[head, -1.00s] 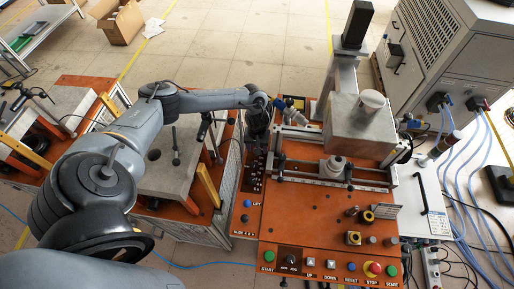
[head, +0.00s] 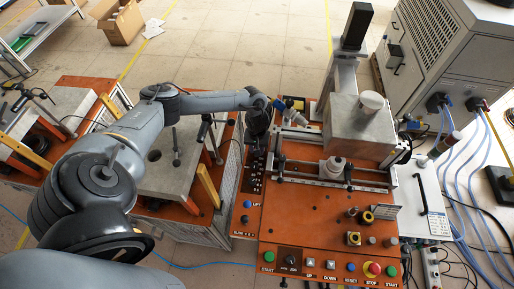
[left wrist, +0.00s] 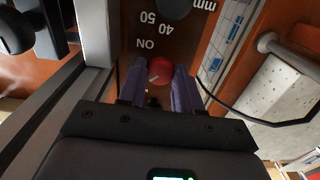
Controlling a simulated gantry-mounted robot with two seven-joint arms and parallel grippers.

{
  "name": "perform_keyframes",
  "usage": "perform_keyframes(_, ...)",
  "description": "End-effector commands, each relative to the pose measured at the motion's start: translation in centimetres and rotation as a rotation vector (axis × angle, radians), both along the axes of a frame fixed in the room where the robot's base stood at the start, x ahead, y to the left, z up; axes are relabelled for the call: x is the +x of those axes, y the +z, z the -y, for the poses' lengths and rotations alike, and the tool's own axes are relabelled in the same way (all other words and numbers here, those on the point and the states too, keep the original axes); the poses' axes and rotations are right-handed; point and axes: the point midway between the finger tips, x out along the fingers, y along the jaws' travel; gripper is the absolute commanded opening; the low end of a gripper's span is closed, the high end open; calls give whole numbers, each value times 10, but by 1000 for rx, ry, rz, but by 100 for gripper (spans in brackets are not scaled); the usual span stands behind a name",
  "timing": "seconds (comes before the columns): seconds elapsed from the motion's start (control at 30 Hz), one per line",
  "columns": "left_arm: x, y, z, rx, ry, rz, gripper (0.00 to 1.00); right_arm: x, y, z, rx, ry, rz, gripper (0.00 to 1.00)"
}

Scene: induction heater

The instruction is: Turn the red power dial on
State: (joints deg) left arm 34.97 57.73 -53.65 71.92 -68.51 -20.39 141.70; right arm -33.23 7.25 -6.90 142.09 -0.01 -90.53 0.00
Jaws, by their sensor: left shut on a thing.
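The red power dial (left wrist: 161,70) shows in the left wrist view, with a thin light line on its face. The printed word ON is just above it there. My left gripper (left wrist: 158,84) has its two purple fingers on either side of the dial and is shut on it. In the head view my left gripper (head: 258,132) is at the left edge of the orange control bench (head: 300,215), and there it hides the dial. My right gripper is not in view.
A dark strip of controls (head: 255,178) runs along the bench's left side. A metal block (head: 355,125) and a clamp rail stand right of my gripper. A front row of buttons includes a red stop button (head: 372,268). A black cable (left wrist: 240,115) hangs near my fingers.

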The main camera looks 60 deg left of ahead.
Motion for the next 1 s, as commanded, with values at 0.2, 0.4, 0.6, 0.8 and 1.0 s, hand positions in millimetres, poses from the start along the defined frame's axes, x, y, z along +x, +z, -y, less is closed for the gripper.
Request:
perform_keyframes(0.2, -1, 5, 1, -2, -87, -3, 3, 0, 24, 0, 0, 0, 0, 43)
perform_keyframes(0.4, -1, 5, 1, -2, -241, -3, 3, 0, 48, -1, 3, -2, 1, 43)
perform_keyframes(0.6, -1, 3, 1, -2, -430, -2, 3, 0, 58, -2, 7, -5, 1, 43)
perform_keyframes(0.8, 0, 2, 1, -3, -621, -1, 3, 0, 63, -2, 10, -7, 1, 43)
perform_keyframes(1.0, -1, 1, 0, -1, -811, -1, 3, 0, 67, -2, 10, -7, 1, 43)
